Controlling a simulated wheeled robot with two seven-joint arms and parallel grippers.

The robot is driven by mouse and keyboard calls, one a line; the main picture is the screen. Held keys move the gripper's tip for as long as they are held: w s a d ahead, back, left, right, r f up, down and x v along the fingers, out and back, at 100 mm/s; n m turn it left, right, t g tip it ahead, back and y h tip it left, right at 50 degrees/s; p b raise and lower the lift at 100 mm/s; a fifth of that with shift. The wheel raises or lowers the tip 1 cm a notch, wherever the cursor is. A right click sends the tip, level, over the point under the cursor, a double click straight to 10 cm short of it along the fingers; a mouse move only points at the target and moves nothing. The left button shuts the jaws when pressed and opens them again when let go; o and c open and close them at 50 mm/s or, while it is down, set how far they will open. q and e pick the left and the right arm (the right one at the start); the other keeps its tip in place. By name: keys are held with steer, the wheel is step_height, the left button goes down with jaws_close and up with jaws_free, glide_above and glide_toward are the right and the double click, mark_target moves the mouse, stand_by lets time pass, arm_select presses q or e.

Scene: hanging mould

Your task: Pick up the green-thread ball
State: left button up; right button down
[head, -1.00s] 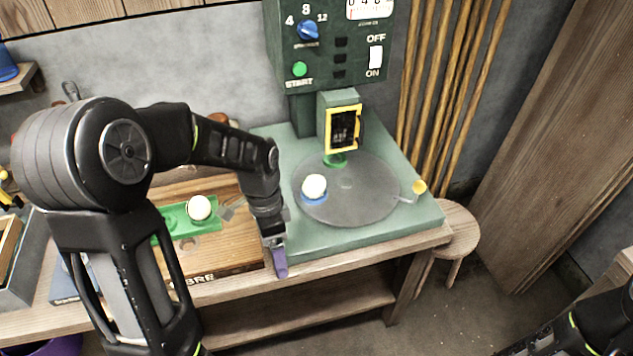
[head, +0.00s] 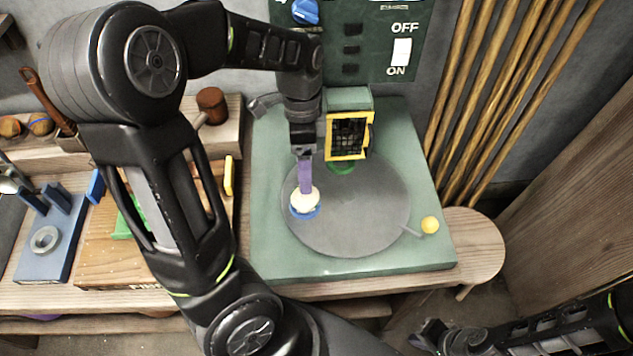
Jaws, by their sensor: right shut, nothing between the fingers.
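A cream ball (head: 305,199) sits on a blue ring (head: 305,212) on the round grey disc (head: 350,225). I cannot make out any thread colour on it. My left gripper (head: 305,190), with a purple end, points down right at the top of this ball and overlaps it; I cannot tell whether it touches or grips it. A green holder (head: 122,228) on the wooden board at left is mostly hidden behind my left arm, and no ball shows on it. A green ring (head: 342,168) lies at the disc's back edge. My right gripper (head: 425,338) is shut and empty at bottom right.
A yellow-framed window (head: 348,136) stands behind the disc on the green machine base (head: 275,255). A yellow-knobbed lever (head: 430,225) sticks out at right. A stool (head: 475,245) and wooden poles (head: 490,100) are further right. A blue fixture (head: 50,240) stands at left.

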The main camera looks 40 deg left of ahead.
mark_target(305, 198)
arm_select(q)
steer(key=shift+s, duration=0.15)
steer(key=shift+s+d+f, duration=0.1)
steer(key=shift+f, duration=0.55)
steer(key=shift+s+d+f, duration=0.1)
steer(key=shift+f, duration=0.5)
steer(key=shift+s+d+f, duration=0.1)
steer(key=shift+s+f, duration=0.1)
steer(key=shift+f, duration=1.1)
steer(key=shift+s+d+f, duration=0.1)
steer(key=shift+s+f, duration=0.1)
steer(key=shift+f, duration=1.1)
steer(key=c, duration=1.5)
